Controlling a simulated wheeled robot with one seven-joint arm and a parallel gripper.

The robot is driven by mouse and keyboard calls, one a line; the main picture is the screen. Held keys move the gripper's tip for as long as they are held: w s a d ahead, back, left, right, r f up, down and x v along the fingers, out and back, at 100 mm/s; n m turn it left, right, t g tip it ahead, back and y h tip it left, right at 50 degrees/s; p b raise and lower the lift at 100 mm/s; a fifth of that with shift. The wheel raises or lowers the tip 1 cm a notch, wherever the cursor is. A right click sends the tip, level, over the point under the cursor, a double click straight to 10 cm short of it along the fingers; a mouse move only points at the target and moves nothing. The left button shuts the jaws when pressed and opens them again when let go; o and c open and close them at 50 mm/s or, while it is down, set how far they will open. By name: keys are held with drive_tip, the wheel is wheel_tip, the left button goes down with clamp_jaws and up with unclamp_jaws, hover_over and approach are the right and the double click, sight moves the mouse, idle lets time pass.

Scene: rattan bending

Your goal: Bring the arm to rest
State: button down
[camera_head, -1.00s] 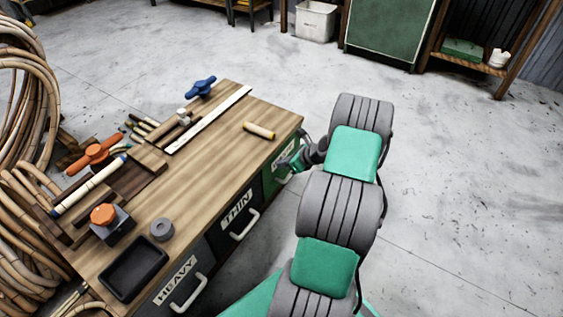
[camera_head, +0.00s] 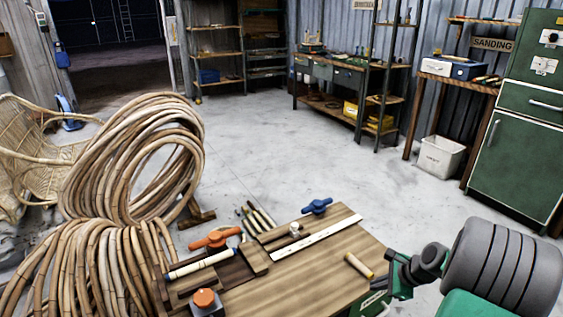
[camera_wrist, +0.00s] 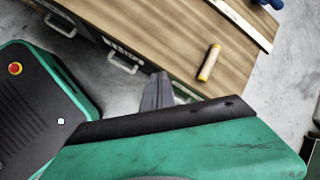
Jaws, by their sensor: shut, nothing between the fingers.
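My arm with grey and green links comes in at the lower right of the head view. My gripper (camera_head: 381,283) is at its end, beside the right edge of the wooden workbench (camera_head: 325,262). In the wrist view the fingers of my gripper (camera_wrist: 158,88) are together with nothing between them, in front of the bench's drawer side. A short pale roll with an ochre end (camera_head: 359,265) lies on the bench top near the gripper, apart from it. It also shows in the wrist view (camera_wrist: 209,63).
The bench carries a white ruler strip (camera_head: 317,237), a blue clamp knob (camera_head: 317,206), an orange knob (camera_head: 214,238) and a pale rod (camera_head: 200,264). Large rattan coils (camera_head: 135,160) stand at left. A white bin (camera_head: 440,156) and green cabinet (camera_head: 520,150) stand behind. The mid floor is clear.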

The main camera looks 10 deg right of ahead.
drive_tip(key=s+a+r+n+g+h+p, duration=0.1)
drive_tip(key=a+r+n+p, duration=0.5)
drive_tip(key=r, duration=0.5)
drive_tip(key=s+a+r+n+g+h+p, duration=0.15)
drive_tip(key=a+r+n+p, duration=0.3)
drive_tip(key=a+r, duration=0.5)
drive_tip(key=s+a+r+n+p, duration=0.4)
drive_tip(key=s+r+n, duration=0.1)
drive_tip(key=r, duration=0.3)
drive_tip(key=s+a+r+n+p, duration=0.4)
drive_tip(key=s+r+n, duration=0.1)
drive_tip(key=r+n, duration=0.2)
drive_tip(key=shift+s+r+h, duration=0.35)
drive_tip(key=shift+r, duration=0.2)
drive_tip(key=shift+a, duration=0.1)
